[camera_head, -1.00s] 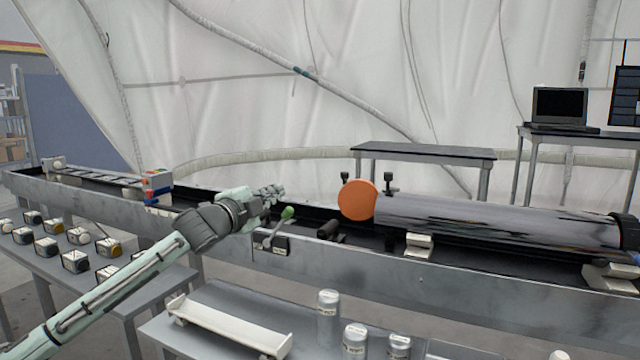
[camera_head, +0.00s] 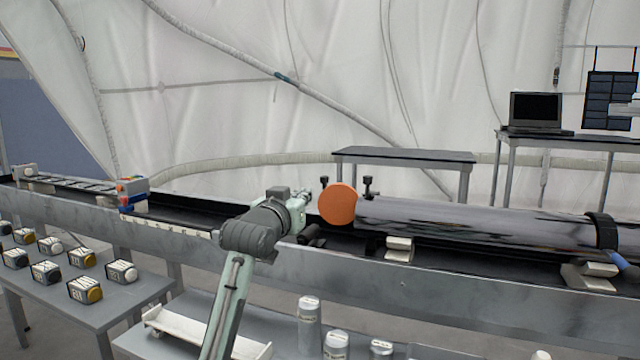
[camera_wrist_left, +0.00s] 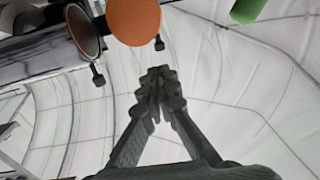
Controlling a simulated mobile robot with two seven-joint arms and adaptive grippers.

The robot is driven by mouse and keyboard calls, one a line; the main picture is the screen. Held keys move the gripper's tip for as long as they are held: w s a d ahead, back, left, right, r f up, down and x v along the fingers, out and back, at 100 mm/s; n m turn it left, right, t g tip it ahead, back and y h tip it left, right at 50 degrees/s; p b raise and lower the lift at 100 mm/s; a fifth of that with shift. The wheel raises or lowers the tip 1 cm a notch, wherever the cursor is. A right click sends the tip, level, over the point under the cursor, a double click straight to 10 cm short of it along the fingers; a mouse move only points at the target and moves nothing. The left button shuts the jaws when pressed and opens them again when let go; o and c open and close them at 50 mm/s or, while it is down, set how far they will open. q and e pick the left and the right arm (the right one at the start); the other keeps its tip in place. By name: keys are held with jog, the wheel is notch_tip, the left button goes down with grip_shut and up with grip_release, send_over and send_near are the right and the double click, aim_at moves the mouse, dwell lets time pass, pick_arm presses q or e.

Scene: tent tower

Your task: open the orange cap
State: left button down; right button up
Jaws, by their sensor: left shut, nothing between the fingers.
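The orange cap (camera_head: 337,204) is a round disc at the left end of the long shiny tube (camera_head: 470,222). It faces the head camera. In the wrist view the orange cap (camera_wrist_left: 134,20) appears beside the tube's dark round mouth (camera_wrist_left: 83,30), which is at least partly uncovered. My left gripper (camera_head: 304,198) is just left of the cap in the head view, pointing toward it. In the wrist view its fingers (camera_wrist_left: 158,88) are together and empty, below the cap in the picture. Whether it touches the cap cannot be told. My right gripper is not in view.
The tube lies in a long metal trough (camera_head: 400,275) on pale supports (camera_head: 398,248). A green handle (camera_wrist_left: 247,10) shows in the wrist view. Small black posts (camera_head: 368,187) stand near the cap. A table (camera_head: 405,155) is behind, and silver canisters (camera_head: 309,320) stand in front.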

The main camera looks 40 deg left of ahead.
aim_at(322, 180)
pick_arm(q)
jog(key=p+x, duration=0.1)
jog(key=x, duration=1)
jog(key=shift+r, duration=0.1)
jog(key=shift+w+a, duration=0.15)
jog(key=shift+w, duration=0.3)
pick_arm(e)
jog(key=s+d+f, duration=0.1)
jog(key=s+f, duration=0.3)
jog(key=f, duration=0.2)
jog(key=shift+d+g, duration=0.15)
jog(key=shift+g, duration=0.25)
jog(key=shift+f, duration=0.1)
